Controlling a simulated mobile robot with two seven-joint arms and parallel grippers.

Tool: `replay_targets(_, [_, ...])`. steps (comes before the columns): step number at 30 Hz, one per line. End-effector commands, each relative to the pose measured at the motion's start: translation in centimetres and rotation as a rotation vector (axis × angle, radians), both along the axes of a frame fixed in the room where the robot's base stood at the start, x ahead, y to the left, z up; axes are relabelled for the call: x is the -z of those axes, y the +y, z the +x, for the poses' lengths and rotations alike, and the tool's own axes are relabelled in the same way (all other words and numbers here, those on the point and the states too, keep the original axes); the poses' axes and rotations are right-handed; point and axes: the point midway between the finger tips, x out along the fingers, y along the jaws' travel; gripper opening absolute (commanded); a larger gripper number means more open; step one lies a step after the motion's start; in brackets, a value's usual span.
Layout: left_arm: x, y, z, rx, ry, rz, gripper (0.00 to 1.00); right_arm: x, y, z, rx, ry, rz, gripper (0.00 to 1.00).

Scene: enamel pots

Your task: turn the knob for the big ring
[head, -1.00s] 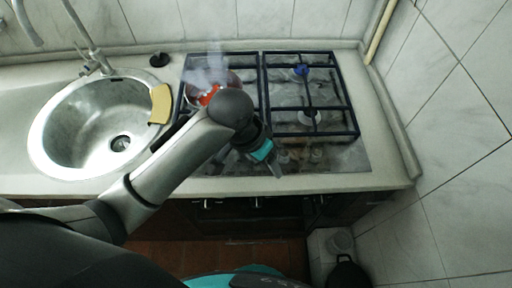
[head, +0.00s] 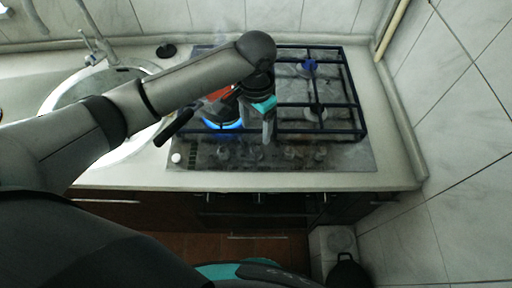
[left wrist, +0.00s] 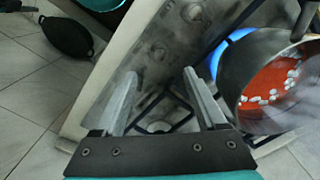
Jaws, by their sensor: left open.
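My left gripper (head: 269,138) is open and empty, pointing down over the front middle of the hob, just behind the knob row. In the left wrist view its two fingers (left wrist: 160,75) are spread, with grate bars and a burner beyond. Several knobs line the hob front, including one (head: 290,153) right of the gripper and one (head: 225,152) left of it; knobs (left wrist: 158,52) also show in the wrist view. A pot of red soup (left wrist: 268,95) with white pieces steams at the left of the hob. A blue flame (head: 222,124) burns under it. My forearm hides part of the pot.
A black pot handle (head: 176,127) juts left past the hob (head: 350,158). A burner with a blue centre (head: 307,66) is at the back right, an unlit-looking one (head: 315,113) before it. The sink (head: 62,88) is partly hidden by my arm. A black pan (head: 347,272) stands on the floor.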

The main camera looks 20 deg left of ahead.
Motion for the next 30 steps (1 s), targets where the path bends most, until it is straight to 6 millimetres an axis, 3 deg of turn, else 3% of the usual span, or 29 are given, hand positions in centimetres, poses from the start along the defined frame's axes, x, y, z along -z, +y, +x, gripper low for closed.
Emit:
replay_targets(6, [5.1,0.0,-0.1,-0.001,0.004,0.001,0.74,1.0,0.0,0.1,0.000,-0.001,0.000,0.74])
replay_targets(13, [8.8,0.0,-0.1,0.001,0.001,0.000,0.74,1.6,0.0,0.1,0.000,-0.001,-0.001,0.74])
replay_targets(18, [10.0,0.0,0.0,0.001,-0.001,0.000,0.74,1.8,0.0,0.1,0.000,-0.001,-0.001,0.74])
replay_targets(27, [10.2,0.0,0.0,0.002,-0.002,-0.001,0.74,1.8,0.0,0.1,0.000,-0.002,-0.001,0.74])
replay_targets(30, [10.2,0.0,0.0,0.002,-0.002,-0.001,0.64,1.8,0.0,0.1,0.000,-0.002,-0.001,0.74])
